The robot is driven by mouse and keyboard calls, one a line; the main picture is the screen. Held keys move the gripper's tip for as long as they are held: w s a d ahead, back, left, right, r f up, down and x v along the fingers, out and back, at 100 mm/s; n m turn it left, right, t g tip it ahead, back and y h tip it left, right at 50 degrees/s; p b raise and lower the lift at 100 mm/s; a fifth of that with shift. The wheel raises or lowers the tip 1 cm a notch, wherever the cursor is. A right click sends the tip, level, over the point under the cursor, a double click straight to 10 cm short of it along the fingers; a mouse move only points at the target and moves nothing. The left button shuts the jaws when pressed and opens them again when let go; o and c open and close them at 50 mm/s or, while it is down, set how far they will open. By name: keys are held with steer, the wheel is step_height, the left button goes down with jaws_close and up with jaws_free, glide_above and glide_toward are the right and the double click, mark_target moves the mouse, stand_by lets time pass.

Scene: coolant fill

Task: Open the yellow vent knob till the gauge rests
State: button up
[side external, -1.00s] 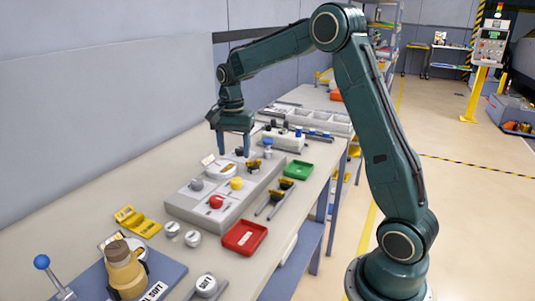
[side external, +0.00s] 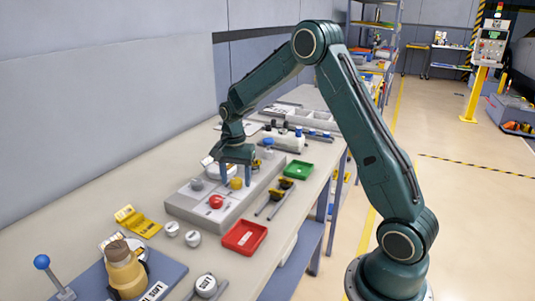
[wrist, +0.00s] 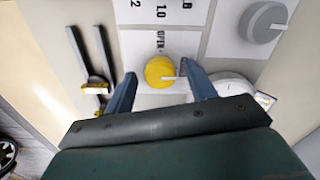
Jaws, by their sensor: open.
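The yellow vent knob (side external: 236,183) sits on the grey panel (side external: 196,211), behind the red knob (side external: 216,201). In the wrist view the round yellow knob (wrist: 158,72) has a pale pointer bar and "OPEN" lettering beside it. My gripper (wrist: 161,76) is open, with one finger on each side of the knob and a visible gap at both. In the side view my gripper (side external: 236,174) is low over the panel. A white round part (wrist: 232,86), possibly the gauge, is partly behind the right finger; no needle is readable.
A grey knob (wrist: 263,21) stands near the yellow one. Black rods with yellow clips (side external: 277,194) lie beside the panel. A red tray (side external: 243,236) and a green tray (side external: 298,169) are on the bench.

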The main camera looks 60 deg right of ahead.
steer(key=c, duration=1)
